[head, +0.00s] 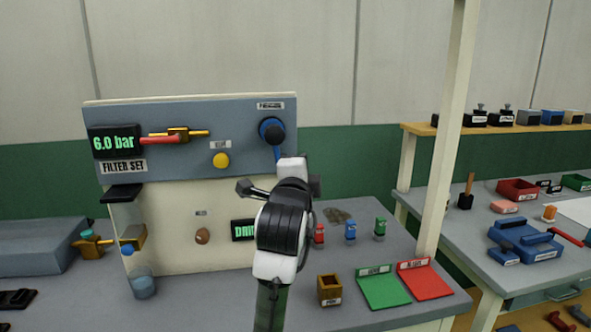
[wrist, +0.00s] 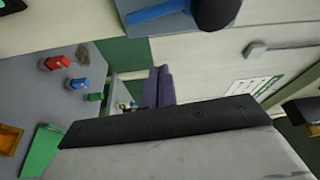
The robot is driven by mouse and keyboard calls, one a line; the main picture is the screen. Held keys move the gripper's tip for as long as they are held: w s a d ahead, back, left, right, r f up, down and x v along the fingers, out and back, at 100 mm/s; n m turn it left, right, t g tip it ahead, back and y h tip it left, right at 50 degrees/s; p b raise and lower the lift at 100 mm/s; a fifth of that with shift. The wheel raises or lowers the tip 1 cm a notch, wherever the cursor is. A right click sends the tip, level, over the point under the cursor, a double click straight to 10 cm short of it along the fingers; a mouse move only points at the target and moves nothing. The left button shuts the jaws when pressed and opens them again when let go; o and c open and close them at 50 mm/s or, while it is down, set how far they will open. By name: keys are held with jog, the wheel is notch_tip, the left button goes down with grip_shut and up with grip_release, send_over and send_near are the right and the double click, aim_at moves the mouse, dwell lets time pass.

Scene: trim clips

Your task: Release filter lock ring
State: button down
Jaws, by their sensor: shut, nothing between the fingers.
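The filter set stands at the left in the head view, with a clear upright bowl (head: 125,216) under a black cap piece (head: 122,193). I cannot clearly single out a lock ring there. A dark round knob (head: 271,130) with a blue lever (head: 277,153) is at the panel's upper right; in the wrist view the knob (wrist: 215,12) and lever (wrist: 158,10) show at the top edge. My gripper (wrist: 158,87) shows two purplish fingers close together, shut and empty, apart from the knob.
The panel carries a 6.0 bar display (head: 115,141), a red-handled brass valve (head: 177,136) and a yellow button (head: 221,160). Red, blue and green fittings (head: 350,231), a brown box (head: 329,290), green tray (head: 384,290) and red tray (head: 426,281) occupy the bench. A cream post (head: 448,130) stands right.

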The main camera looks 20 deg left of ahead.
jog(key=b+v, duration=0.1)
jog(key=v, duration=0.7)
jog(key=shift+a+f+b, duration=0.2)
jog(key=shift+f+b, duration=0.1)
jog(key=shift+b, duration=0.1)
